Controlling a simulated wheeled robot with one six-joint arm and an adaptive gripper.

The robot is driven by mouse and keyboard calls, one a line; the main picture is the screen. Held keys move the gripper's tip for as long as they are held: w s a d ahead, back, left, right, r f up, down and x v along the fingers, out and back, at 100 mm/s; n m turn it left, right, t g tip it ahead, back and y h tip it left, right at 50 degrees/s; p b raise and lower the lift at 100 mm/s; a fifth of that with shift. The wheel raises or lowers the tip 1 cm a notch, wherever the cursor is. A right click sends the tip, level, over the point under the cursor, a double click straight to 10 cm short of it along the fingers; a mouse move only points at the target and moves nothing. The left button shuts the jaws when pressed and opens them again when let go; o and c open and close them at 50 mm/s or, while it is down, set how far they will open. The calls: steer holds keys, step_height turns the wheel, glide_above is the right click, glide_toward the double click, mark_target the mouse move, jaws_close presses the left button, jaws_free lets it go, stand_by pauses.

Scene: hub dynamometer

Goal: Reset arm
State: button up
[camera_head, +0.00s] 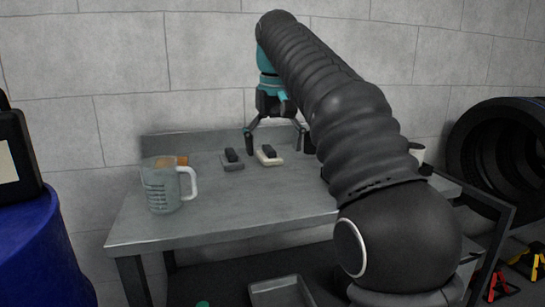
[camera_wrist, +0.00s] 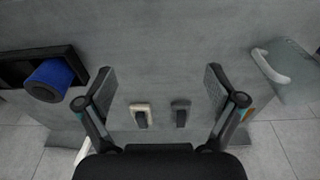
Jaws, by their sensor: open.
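My gripper (camera_head: 275,140) is open and empty above the back of the grey metal table (camera_head: 225,222). In the wrist view its two fingers (camera_wrist: 160,88) are spread wide. Two small blocks lie on the table below: one with a white base and dark top (camera_head: 269,155), one with a grey base and dark top (camera_head: 232,159). In the wrist view the white one (camera_wrist: 141,115) and the grey one (camera_wrist: 180,112) show between the fingers, apart from them. My arm hides part of the table's right side.
A clear measuring jug with a white handle (camera_head: 162,188) stands at the table's left. A white cup (camera_head: 416,153) shows partly behind my arm. A blue drum (camera_head: 40,250) is at left, tyres (camera_head: 500,150) at right. A tray (camera_head: 280,291) sits below the tabletop. The table's front middle is clear.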

steer(key=s+d+f+m+t, duration=0.2)
steer(key=s+d+f, duration=0.4)
steer(key=s+d, duration=0.45)
steer(key=s+d+f+t, duration=0.1)
steer(key=s+d+f, duration=0.1)
steer(key=s+f, duration=0.5)
steer(key=s+d+f+m+t, duration=0.1)
steer(key=s+d+f, duration=0.1)
steer(key=s+f, duration=0.6)
step_height(320, 180, down, 3)
steer(key=shift+s+d+f, duration=0.15)
steer(key=shift+d, duration=0.25)
